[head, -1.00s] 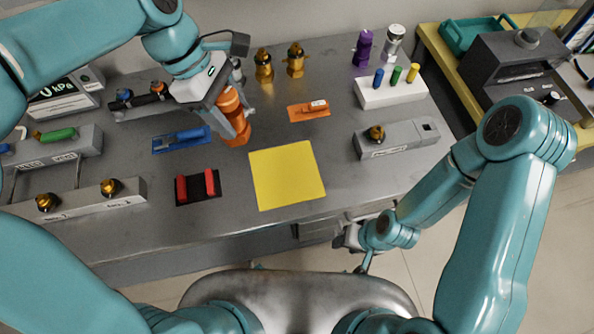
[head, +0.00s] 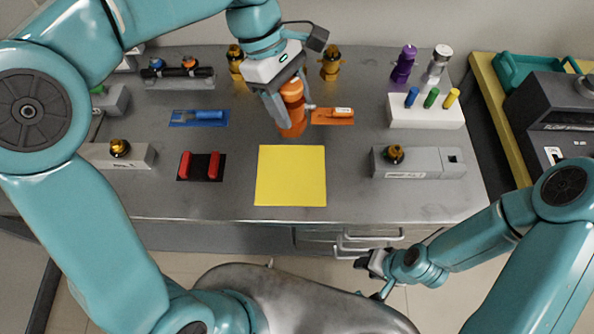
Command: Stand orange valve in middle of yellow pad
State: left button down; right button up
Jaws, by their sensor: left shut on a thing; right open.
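The orange valve (head: 291,119) is upright or nearly so, just beyond the far edge of the yellow pad (head: 290,176). My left gripper (head: 284,97) is shut on the valve from behind and above; the fingers partly cover its upper part. I cannot tell whether the valve's base touches the table. The yellow pad lies flat and bare near the table's front edge. My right gripper (head: 368,265) is open and empty, low in front of the table's edge.
A blue one (head: 199,118) lies left. A black pad with red bars (head: 201,166) is left of the yellow pad. A grey block with a brass fitting (head: 420,163) stands right. Brass fittings (head: 331,63) stand behind.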

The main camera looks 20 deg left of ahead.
pick_arm(q)
jog(key=shift+a+f+b, duration=0.2)
jog(key=shift+f+b, duration=0.3)
jog(key=shift+f, duration=9.25)
jog(key=shift+s, duration=0.1)
jog(key=shift+f, duration=0.2)
jog(key=shift+c, duration=2.1)
grip_release()
jog(key=v, duration=1.2)
jog(key=shift+r, duration=0.2)
